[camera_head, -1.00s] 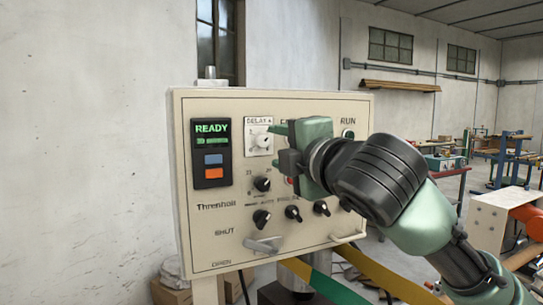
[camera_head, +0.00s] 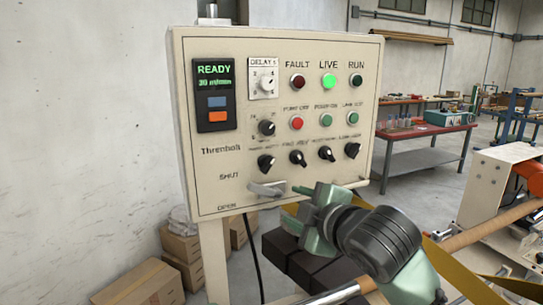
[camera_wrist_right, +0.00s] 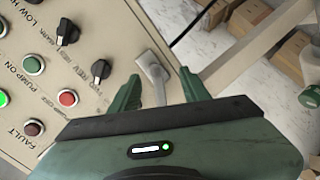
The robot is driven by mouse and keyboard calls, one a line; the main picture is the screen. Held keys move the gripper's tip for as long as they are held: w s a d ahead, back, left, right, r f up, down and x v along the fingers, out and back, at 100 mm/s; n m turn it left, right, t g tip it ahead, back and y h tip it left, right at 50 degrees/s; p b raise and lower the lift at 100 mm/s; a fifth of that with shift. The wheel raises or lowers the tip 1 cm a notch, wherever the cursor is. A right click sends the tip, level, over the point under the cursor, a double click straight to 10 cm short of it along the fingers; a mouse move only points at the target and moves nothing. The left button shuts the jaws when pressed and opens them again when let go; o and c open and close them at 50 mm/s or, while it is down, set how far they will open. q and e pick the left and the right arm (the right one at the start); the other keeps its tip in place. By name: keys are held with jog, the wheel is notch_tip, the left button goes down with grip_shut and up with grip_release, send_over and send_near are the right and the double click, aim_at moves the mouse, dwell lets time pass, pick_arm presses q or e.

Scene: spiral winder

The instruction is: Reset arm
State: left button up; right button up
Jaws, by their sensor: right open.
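The cream control panel (camera_head: 225,155) stands in front of me, with a lit READY display (camera_head: 213,85) and a green lit LIVE lamp (camera_head: 328,81). A grey metal lever (camera_head: 266,188) sits low on it, beside the words SHUT and OPEN. My right gripper (camera_head: 298,199) is just right of the lever, jaws open. In the right wrist view the lever (camera_wrist_right: 152,69) shows between and just beyond the fingertips of my right gripper (camera_wrist_right: 160,90). Contact with the lever cannot be told. A white DELAY dial (camera_head: 264,78) is at the panel's top. My left gripper is not in view.
Black knobs (camera_head: 297,157) and push buttons cover the panel above the lever. Dark blocks (camera_head: 300,262) and a yellow band (camera_head: 455,275) lie below my right arm. Cardboard boxes (camera_head: 140,285) stand on the floor at left. A red-topped table (camera_head: 425,130) is behind at right.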

jog(key=s+d+f+m+g+h, duration=0.1)
jog(key=s+d+f+m+g, duration=0.2)
jog(key=f, duration=0.6)
jog(key=s+d+f+m+h, duration=0.1)
jog(key=s+d+f+m, duration=0.15)
jog(key=s+f, duration=0.5)
jog(key=s+d+f+m+g+h, duration=0.1)
jog(key=s+d+f+m+g, duration=0.2)
jog(key=f, duration=0.8)
jog(key=s+d+f+m+g+h, duration=0.1)
jog(key=s+d+f+m+g, duration=0.2)
jog(key=s+f, duration=0.55)
jog(key=s+d+f+m+g+h, duration=0.1)
jog(key=s+d+f+m, duration=0.35)
jog(key=s, duration=0.75)
notch_tip(320, 180, down, 29)
jog(key=s+g+b, duration=0.1)
jog(key=b, duration=0.3)
jog(key=s+d+f+n+g+b, duration=0.1)
jog(key=s+d+f+b, duration=0.1)
jog(key=s+f, duration=1.5)
notch_tip(320, 180, down, 3)
jog(key=shift+f+b, duration=0.2)
jog(key=shift+b, duration=0.5)
jog(key=shift+d, duration=0.1)
